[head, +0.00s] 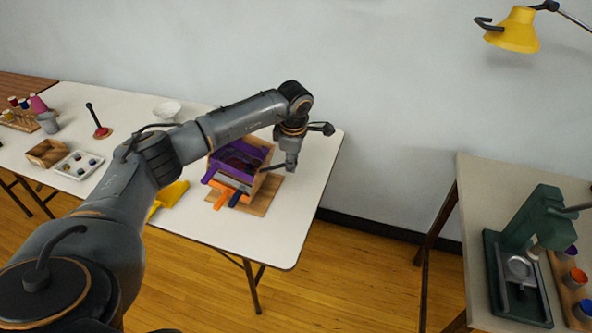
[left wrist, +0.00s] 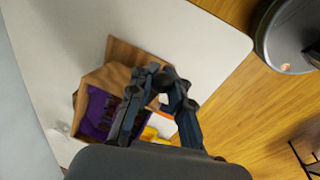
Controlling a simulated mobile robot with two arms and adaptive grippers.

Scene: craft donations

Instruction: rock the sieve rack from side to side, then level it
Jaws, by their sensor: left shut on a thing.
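The sieve rack (head: 267,160) is a wooden box near the right end of the white table, on a wooden base board (head: 258,207). A purple sieve (head: 243,149) fills its upper part. Purple, orange and blue handles stick out towards the front. It looks tilted in the head view; how far I cannot tell. My left gripper (head: 290,167) is at its right side. In the left wrist view the gripper's fingers (left wrist: 163,88) are closed at the wooden side of the rack (left wrist: 122,62); the exact grip is hidden. My right gripper is not in view.
A white bowl (head: 167,110), a white tray (head: 79,165) and a small wooden box (head: 47,152) stand further left. The table's right end is clear. A green press (head: 535,225) stands on another table at right.

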